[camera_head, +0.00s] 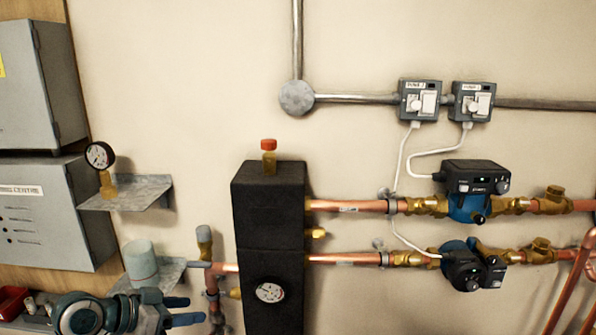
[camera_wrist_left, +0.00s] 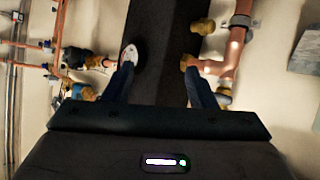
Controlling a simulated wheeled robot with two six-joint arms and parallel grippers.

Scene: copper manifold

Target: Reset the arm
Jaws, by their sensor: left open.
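My left gripper (camera_head: 188,310) comes in at the lower left of the head view, below the small shelves and left of the black manifold block (camera_head: 268,215). Its fingers are apart with nothing between them. In the left wrist view the open fingers (camera_wrist_left: 160,82) point towards the black block (camera_wrist_left: 163,35), with a round gauge (camera_wrist_left: 130,54) by one fingertip and a copper pipe (camera_wrist_left: 232,55) beyond the other. I cannot tell whether they touch anything. My right gripper is in neither view.
A pressure gauge (camera_head: 100,156) stands on the upper shelf (camera_head: 128,194), and a pale cylinder (camera_head: 140,262) on the lower shelf (camera_head: 172,272). Copper pipes (camera_head: 345,206) with two pumps run right from the block. Grey cabinets (camera_head: 38,210) stand at left. A red bin (camera_head: 12,302) sits at the lower left.

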